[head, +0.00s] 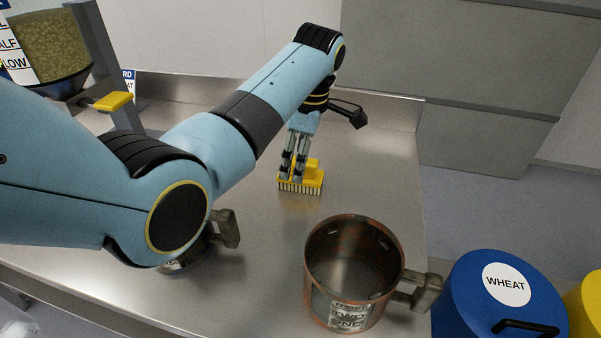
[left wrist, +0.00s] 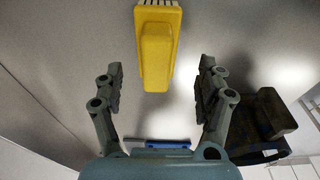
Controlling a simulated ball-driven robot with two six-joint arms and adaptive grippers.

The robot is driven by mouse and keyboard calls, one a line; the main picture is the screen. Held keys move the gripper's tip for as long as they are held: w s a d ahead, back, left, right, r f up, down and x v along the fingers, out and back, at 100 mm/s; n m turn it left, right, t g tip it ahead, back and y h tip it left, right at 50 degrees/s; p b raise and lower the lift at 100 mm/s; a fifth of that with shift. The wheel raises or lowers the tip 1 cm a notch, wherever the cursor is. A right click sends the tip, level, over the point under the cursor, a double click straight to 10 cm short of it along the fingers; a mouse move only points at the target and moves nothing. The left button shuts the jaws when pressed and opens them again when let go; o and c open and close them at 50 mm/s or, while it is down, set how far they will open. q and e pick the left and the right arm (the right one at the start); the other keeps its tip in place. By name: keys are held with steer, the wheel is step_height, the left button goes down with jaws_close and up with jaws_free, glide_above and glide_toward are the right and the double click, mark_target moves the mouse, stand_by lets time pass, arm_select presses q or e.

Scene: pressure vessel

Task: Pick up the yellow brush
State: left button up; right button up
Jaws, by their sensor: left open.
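The yellow brush (head: 313,178) stands on the metal table with its bristles down, near the middle of the head view. In the left wrist view the brush (left wrist: 157,45) shows from above, its long yellow handle block pointing down the picture between the finger lines. My left gripper (head: 294,176) is directly at the brush in the head view, its fingers partly in front of it. In the left wrist view my left gripper (left wrist: 160,85) is open, with one finger on each side of the handle and a gap on both sides. My right gripper is not in view.
A large copper-rimmed pot (head: 322,295) with a handle stands at the table's front right. Another pot (head: 228,230) is partly hidden behind my left arm. A blue WHEAT bin (head: 483,312) stands off the table's right edge. A hopper with a yellow lever (head: 113,102) is at the left.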

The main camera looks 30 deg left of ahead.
arm_select(q)
steer(key=f, duration=0.5)
steer(key=shift+w+a+f, duration=0.15)
steer(key=shift+w, duration=0.05)
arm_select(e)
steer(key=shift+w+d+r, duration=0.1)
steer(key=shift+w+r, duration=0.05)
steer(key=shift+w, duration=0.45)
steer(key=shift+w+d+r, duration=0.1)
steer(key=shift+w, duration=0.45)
arm_select(q)
steer(key=shift+c, duration=0.4)
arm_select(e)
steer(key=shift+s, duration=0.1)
arm_select(q)
steer(key=c, duration=1.3)
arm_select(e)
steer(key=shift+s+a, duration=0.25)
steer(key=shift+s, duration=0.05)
